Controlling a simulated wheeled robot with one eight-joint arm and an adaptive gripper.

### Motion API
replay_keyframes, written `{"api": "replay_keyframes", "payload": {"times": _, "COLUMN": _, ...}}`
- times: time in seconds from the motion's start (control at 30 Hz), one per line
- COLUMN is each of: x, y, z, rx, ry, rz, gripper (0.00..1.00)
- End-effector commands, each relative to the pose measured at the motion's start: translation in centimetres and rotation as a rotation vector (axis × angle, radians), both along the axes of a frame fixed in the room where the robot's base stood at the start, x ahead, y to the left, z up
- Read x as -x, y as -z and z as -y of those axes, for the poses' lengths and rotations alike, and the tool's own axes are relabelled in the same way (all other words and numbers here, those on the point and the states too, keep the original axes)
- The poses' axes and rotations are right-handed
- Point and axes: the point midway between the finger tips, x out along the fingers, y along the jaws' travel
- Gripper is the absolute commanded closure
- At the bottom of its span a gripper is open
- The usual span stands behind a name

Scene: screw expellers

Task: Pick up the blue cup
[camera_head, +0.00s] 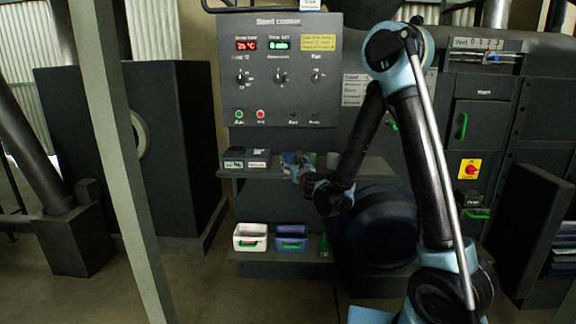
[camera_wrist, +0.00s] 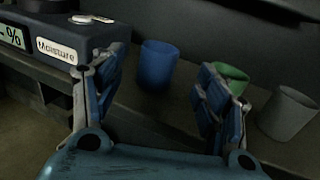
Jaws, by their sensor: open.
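The blue cup (camera_wrist: 157,64) stands upright on a dark shelf (camera_wrist: 140,112) in the wrist view. It lies beyond my gripper (camera_wrist: 146,84), between the lines of its two fingers. My gripper is open and empty, with one finger to the left and one to the right of the cup in the picture. A green cup (camera_wrist: 234,76) stands right of it, partly behind the right finger. In the head view my gripper (camera_head: 298,168) is at the shelf's front, and the blue cup is hard to tell from its blue fingers there.
A grey cup (camera_wrist: 287,113) stands right of the green one. A dark meter box (camera_wrist: 62,40) with a display is close to the left finger. A control panel (camera_head: 280,70) rises behind the shelf. A white bin (camera_head: 250,238) and a blue bin (camera_head: 291,238) sit on the lower shelf.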

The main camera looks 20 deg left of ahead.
Motion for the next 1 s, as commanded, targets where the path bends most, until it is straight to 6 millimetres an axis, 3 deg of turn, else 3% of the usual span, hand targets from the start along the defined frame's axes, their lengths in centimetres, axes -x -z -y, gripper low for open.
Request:
{"api": "replay_keyframes", "payload": {"times": 0.1, "x": -1.6, "y": 0.0, "z": -0.9, "rx": 0.000, "ry": 0.001, "rz": 0.000, "gripper": 0.32}}
{"api": "replay_keyframes", "payload": {"times": 0.47, "x": -3.3, "y": -0.1, "z": -2.0, "rx": 0.001, "ry": 0.001, "rz": 0.001, "gripper": 0.32}}
{"api": "replay_keyframes", "payload": {"times": 0.8, "x": -6.9, "y": -0.3, "z": -4.2, "rx": 0.001, "ry": 0.001, "rz": 0.001, "gripper": 0.32}}
{"api": "replay_keyframes", "payload": {"times": 1.0, "x": -7.1, "y": -0.3, "z": -4.3, "rx": 0.001, "ry": 0.001, "rz": 0.001, "gripper": 0.32}}
